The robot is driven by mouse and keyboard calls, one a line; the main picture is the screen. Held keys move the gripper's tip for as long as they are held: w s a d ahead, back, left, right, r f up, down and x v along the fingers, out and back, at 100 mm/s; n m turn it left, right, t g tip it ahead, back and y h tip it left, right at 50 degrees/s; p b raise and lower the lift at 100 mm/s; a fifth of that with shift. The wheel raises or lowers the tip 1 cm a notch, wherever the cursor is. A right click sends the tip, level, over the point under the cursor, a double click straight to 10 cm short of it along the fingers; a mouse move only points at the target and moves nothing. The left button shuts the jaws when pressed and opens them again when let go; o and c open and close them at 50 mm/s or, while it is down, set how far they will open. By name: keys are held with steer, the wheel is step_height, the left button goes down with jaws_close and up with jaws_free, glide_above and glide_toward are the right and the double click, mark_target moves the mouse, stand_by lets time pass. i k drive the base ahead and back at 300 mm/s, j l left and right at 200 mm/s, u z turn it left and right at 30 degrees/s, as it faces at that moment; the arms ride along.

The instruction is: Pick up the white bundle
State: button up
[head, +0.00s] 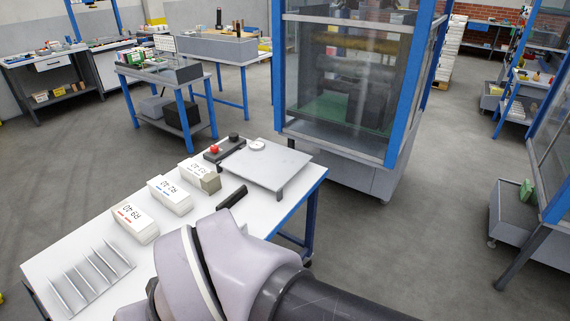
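Three white bundle-like blocks with printed labels stand in a row on the white table (68,258) in front of me. The nearest white bundle (135,222) has red marks on its label. The middle white bundle (170,194) has blue marks. The farthest bundle (201,175) has a white top and a greyer side. I cannot tell which one the task names. My arm crosses the lower middle of the head view, to the right of the blocks and close to the camera. My gripper is not in view.
A slotted metal rack (92,279) stands at the table's near left. A raised grey plate (262,166), a red-knobbed control (214,150) and a small black bar (232,196) are on the far part. A blue-framed glass machine (347,155) stands behind. Grey floor is open to the left.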

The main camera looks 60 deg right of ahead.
mark_target(208, 180)
steer(key=z, duration=1)
steer(key=i+l+u, duration=0.2)
steer(key=i+l, duration=0.2)
steer(key=i+l+u, duration=0.2)
steer(key=i+l, duration=0.2)
steer(key=i+l+u, duration=0.2)
steer(key=l, duration=0.35)
steer(key=i, duration=0.1)
